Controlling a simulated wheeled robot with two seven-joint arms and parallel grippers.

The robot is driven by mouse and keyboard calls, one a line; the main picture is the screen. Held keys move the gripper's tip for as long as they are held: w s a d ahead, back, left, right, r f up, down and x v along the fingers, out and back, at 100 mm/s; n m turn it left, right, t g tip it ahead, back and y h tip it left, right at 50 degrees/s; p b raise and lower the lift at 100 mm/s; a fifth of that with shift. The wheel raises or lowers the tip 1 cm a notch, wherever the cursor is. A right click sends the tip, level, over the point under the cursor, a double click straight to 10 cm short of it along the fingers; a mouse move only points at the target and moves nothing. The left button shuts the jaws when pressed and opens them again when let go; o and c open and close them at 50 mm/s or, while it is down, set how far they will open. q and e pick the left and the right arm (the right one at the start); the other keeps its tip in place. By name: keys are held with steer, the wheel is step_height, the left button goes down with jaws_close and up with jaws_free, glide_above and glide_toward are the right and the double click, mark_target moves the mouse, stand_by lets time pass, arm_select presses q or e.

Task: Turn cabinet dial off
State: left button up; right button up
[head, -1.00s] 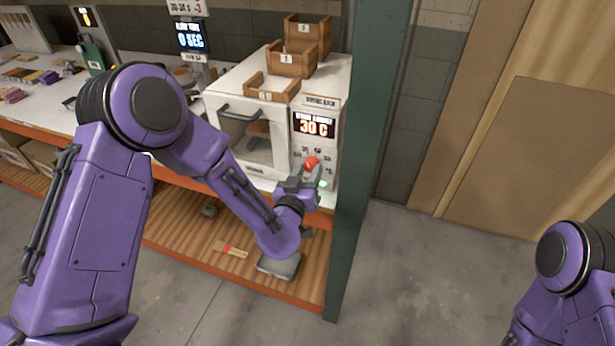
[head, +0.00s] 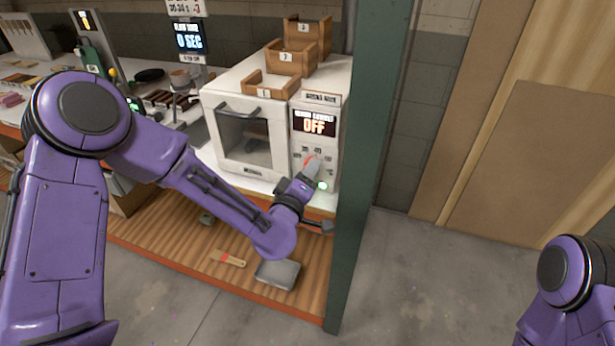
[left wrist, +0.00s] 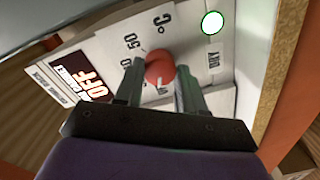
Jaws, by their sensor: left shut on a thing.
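The white cabinet (head: 234,143) stands on the workbench, and its display (head: 315,123) reads OFF. The red dial (left wrist: 159,68) is on the cabinet's front panel, between the two fingers of my left gripper (left wrist: 160,82) in the left wrist view. In the head view the dial (head: 309,160) is mostly hidden by my left gripper (head: 312,168). My left gripper is shut on the dial. A 50 and a °C mark show on the panel beside it. My right arm shows at the lower right, but its gripper is out of view.
A round white button with a green ring (left wrist: 212,22) sits close to the dial. A dark green post (head: 362,150) rises just right of the cabinet. Wooden boxes (head: 290,58) stand on top. A brush (head: 228,258) and a grey tray (head: 278,273) lie on the lower shelf.

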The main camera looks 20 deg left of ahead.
arm_select(q)
steer(key=shift+n, duration=0.6)
steer(key=o, duration=1.1)
steer(key=shift+c, duration=0.2)
steer(key=shift+s+b, duration=0.4)
steer(key=shift+s, duration=0.05)
steer(key=s+p, duration=0.3)
steer(key=s, duration=0.6)
steer(key=shift+s+a+r, duration=0.15)
steer(key=shift+s+a, duration=0.1)
steer(key=shift+s, duration=0.1)
